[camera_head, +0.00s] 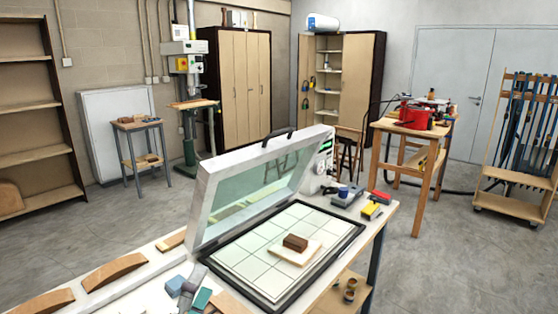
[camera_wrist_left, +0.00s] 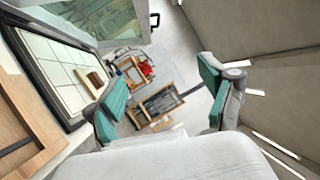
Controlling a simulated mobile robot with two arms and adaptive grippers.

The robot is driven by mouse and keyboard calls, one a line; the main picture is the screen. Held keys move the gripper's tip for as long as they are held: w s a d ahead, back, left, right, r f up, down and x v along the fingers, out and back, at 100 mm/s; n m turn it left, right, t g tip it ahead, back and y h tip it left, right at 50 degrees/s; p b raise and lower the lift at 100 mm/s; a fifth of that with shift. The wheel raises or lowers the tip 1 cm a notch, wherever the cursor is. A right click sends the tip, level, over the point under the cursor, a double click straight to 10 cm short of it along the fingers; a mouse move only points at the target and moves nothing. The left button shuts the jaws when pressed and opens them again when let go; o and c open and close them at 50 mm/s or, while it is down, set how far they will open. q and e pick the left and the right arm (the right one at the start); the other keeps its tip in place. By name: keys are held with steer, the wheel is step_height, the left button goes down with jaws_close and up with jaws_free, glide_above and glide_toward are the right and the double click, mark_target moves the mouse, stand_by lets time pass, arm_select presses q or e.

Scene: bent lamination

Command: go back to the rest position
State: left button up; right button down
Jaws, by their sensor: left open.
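My left gripper (camera_head: 189,290) is at the bottom of the head view, in front of the press's near left corner. Its teal finger pads stand apart in the left wrist view (camera_wrist_left: 165,95), with nothing between them. The press has a raised lid (camera_head: 262,188) with a clear window, and a flat tiled bed (camera_head: 250,262) in a dark frame. A brown block (camera_head: 295,242) lies on a pale square board (camera_head: 287,256) on the bed. The bed also shows at the left of the left wrist view (camera_wrist_left: 52,72). My right gripper is not in view.
Curved wooden pieces (camera_head: 114,273) lie on the bench left of the press. A yellow item (camera_head: 371,211) and other small tools lie at its right end. A wooden table (camera_head: 414,133) with a red machine (camera_head: 414,117) stands behind.

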arm_select(q)
steer(key=s+a+f+n+g+y, duration=0.4)
steer(key=f+n, duration=0.3)
steer(key=f, duration=0.1)
steer(key=s+a+f+n+g+y, duration=0.3)
steer(key=s+a+f+n, duration=0.1)
steer(key=f+n, duration=0.3)
steer(key=s+d+f+n+g+h, duration=0.1)
steer(key=s+f+n+g, duration=0.4)
steer(key=s, duration=0.4)
steer(key=s+d+f+n+g, duration=0.1)
steer(key=s+f+n+g, duration=0.1)
steer(key=s+f+g, duration=0.6)
step_height(320, 180, down, 24)
steer(key=s+t, duration=0.2)
steer(key=s, duration=0.1)
steer(key=s+a+f+g, duration=0.1)
steer(key=s+a+f, duration=0.2)
steer(key=s+f, duration=1.3)
steer(key=shift+g, duration=0.3)
